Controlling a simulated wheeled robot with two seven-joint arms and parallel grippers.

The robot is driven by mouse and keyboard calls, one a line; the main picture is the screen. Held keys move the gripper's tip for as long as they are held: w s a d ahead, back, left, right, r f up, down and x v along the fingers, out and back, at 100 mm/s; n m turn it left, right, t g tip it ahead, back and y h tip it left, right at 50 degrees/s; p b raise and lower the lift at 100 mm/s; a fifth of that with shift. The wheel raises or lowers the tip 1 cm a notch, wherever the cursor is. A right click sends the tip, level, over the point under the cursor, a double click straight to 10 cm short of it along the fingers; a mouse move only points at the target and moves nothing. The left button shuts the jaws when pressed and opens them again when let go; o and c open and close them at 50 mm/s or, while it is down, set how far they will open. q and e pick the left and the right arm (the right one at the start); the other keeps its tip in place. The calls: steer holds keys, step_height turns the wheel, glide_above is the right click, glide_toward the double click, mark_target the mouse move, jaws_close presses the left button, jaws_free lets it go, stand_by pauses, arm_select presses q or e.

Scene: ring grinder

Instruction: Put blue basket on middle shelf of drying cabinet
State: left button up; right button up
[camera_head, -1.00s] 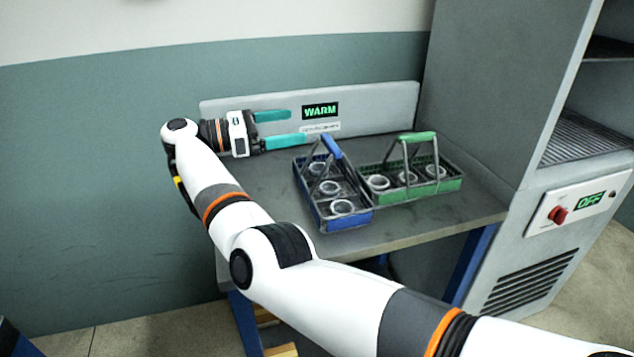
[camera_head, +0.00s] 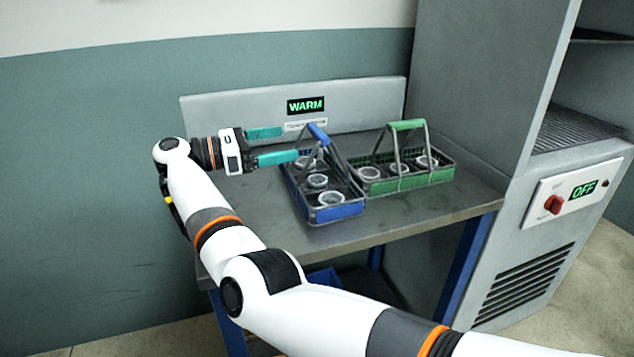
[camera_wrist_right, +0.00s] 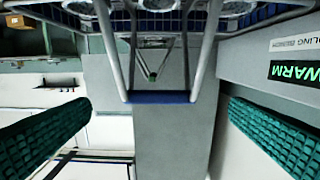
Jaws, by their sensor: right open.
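The blue basket (camera_head: 334,211) stands on the grey table with its blue handle (camera_head: 318,134) raised, and holds 3 white rings. My right gripper (camera_head: 282,145) is open, with its teal fingers pointing right toward the handle from the left. In the right wrist view the blue handle grip (camera_wrist_right: 160,97) lies between the two open teal fingers, apart from both. The drying cabinet (camera_head: 480,90) is at the right, with a wire shelf (camera_head: 575,128) showing in its open bay and a darker shelf (camera_head: 600,36) above. My left gripper is not in view.
A green basket (camera_head: 410,183) with rings stands close to the right of the blue basket. A back panel with a WARM display (camera_head: 306,105) rises behind them. The cabinet's control panel (camera_head: 575,203) reads OFF beside a red knob. The table front (camera_head: 390,222) is clear.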

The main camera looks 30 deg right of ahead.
mark_target(313, 133)
steer(key=x, duration=0.3)
steer(key=p+x, duration=0.1)
steer(key=x, duration=0.2)
steer(key=r+x, duration=0.1)
steer(key=x, duration=0.3)
steer(key=shift+s+p, duration=0.15)
steer(key=shift+p, duration=0.2)
steer(key=shift+d+f, duration=0.1)
steer(key=shift+d, duration=0.25)
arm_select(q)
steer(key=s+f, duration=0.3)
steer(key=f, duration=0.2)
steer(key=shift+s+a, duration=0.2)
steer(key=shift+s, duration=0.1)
arm_select(e)
steer(key=c, duration=1.5)
steer(key=shift+c, duration=0.2)
